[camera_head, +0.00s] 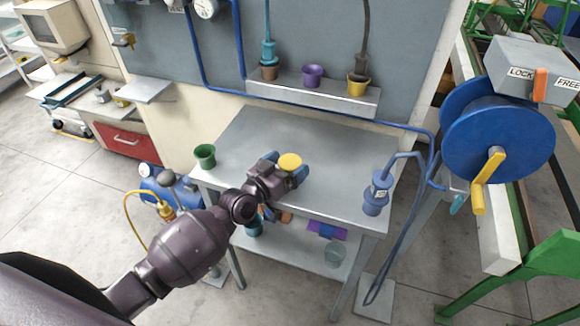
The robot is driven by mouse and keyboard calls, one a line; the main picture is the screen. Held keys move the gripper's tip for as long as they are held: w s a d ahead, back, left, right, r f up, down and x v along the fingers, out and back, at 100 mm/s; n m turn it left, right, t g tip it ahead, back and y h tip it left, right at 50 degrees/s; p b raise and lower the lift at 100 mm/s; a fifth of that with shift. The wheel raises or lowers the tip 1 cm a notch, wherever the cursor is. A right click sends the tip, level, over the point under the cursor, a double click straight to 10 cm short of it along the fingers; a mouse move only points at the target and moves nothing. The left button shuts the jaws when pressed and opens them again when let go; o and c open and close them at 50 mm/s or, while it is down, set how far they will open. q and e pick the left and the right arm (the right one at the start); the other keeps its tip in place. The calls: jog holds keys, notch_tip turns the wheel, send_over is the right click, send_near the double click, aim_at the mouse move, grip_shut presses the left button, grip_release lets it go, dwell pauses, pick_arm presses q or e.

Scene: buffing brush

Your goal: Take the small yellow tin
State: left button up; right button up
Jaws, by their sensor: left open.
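The small yellow tin (290,162) shows as a round yellow top over the grey workbench, near the bench's middle. My left gripper (287,166) reaches over the bench from the lower left and is open. Its two blue fingertips lie on either side of the tin, one to the left and one to the right. I cannot tell whether either finger touches it. The tin's lower side is mostly hidden by the gripper. My right gripper is not in view.
A green cup (205,156) stands at the bench's left edge, a blue tool with a hose (376,193) at its right. Behind, a wall shelf (320,97) holds small pots. A blue hose reel (500,138) stands at right. The bench top (345,165) between tin and blue tool is clear.

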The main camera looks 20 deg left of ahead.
pick_arm(q)
jog(key=shift+c, duration=0.4)
jog(key=c, duration=0.9)
jog(key=shift+c, duration=0.3)
